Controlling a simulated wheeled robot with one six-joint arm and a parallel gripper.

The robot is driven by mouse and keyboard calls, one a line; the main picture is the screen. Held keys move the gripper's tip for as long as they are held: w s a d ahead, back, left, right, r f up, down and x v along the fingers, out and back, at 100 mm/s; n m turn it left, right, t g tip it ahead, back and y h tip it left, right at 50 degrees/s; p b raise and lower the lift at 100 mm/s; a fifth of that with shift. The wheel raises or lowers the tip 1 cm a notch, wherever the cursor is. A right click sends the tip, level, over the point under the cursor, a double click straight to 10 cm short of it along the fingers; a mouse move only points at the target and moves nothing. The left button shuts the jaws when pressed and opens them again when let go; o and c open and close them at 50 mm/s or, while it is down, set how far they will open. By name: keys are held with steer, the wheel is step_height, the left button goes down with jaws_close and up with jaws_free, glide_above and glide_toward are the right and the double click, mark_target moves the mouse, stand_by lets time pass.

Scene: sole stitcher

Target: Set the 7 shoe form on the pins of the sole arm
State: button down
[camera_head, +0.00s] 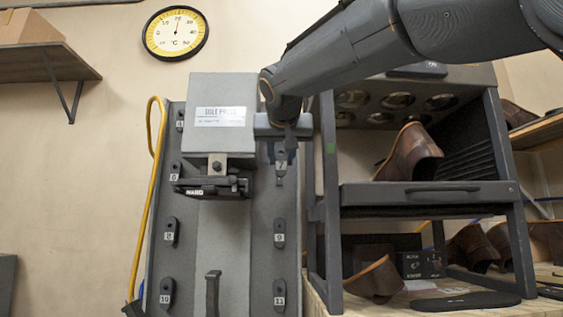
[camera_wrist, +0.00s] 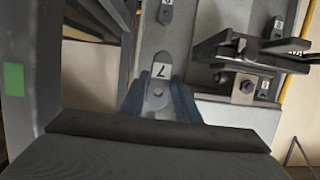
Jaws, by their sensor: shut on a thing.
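The 7 shoe form (camera_head: 281,168) is a small dark upright piece with a white 7 label, at the right side of the grey press panel. It also shows in the wrist view (camera_wrist: 160,72), label upside down, with a round hole. My gripper (camera_wrist: 158,85) is shut on it, one bluish finger along each side. In the head view my gripper (camera_head: 283,142) is at the form's upper end, partly hidden by my wrist. I cannot tell whether the form touches the panel. What appears to be the sole arm (camera_head: 212,186) juts from the press, left of my gripper; its pins cannot be made out.
Other numbered forms hang on the panel, such as 9 (camera_head: 279,233) and 11 (camera_head: 279,296). The press head (camera_head: 221,110) stands close left of my wrist. A dark rack (camera_head: 425,195) with shoes stands close on the right.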

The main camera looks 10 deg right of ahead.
steer(key=shift+s+a+b, duration=0.25)
steer(key=shift+s+b, duration=0.25)
steer(key=shift+s, duration=0.6)
steer(key=shift+s+a+b, duration=0.2)
steer(key=shift+s+b, duration=0.3)
steer(key=shift+s, duration=0.6)
steer(key=shift+r, duration=0.15)
steer(key=r+p, duration=0.1)
steer(key=s+r+p, duration=0.1)
steer(key=r+p, duration=0.1)
steer(key=shift+s+d+r, duration=0.1)
